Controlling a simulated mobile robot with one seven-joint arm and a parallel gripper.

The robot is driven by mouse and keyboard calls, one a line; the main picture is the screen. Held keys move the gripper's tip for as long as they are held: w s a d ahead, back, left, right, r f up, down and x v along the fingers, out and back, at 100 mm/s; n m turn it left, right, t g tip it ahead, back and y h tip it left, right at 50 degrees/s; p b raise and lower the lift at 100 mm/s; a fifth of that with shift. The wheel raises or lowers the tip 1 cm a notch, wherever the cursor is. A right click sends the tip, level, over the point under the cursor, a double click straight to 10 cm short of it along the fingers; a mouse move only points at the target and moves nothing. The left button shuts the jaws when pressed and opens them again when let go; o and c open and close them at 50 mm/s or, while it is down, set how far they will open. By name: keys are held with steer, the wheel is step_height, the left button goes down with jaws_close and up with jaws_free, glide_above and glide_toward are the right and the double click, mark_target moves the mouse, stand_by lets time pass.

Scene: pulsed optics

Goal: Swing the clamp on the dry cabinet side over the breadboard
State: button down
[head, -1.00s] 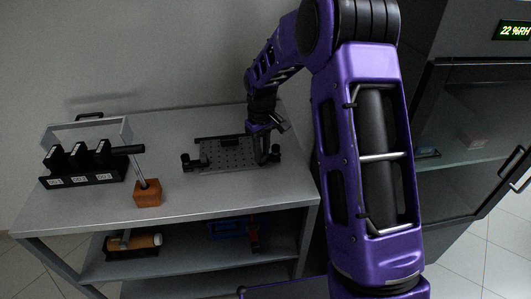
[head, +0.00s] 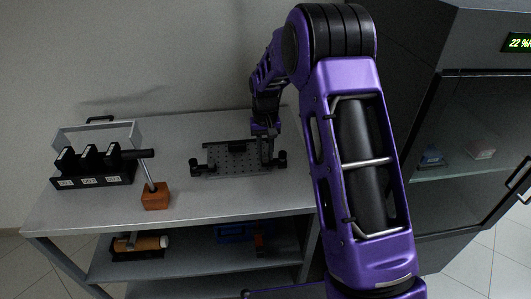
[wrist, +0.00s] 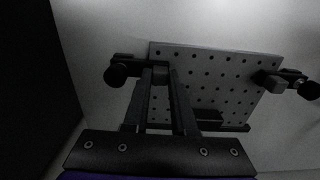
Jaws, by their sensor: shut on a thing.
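The breadboard (head: 232,161) is a dark perforated plate on the bench; it fills the middle of the wrist view (wrist: 215,80). The clamp on the dry cabinet side (head: 281,159) is at its right end, a dark bar with a round black knob (wrist: 116,74). The knob sticks out past the board's edge. My gripper (wrist: 160,72) is shut on this clamp's bar, near the board's edge; the fingers hide part of the bar. The other clamp (wrist: 305,88) is at the opposite edge, its knob also outside the board.
The dry cabinet (head: 450,150) stands right of the bench (head: 95,215). A rack of black labelled holders (head: 92,170) and an orange block with a tilted dark-headed post (head: 155,195) stand on the left. The lower shelf holds tools (head: 140,243).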

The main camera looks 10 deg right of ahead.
mark_target(265, 155)
steer(key=c, duration=0.7)
jaws_free()
steer(key=shift+r, duration=0.15)
step_height(265, 155, up, 17)
steer(key=shift+r+p, duration=0.1)
steer(key=shift+p, duration=0.95)
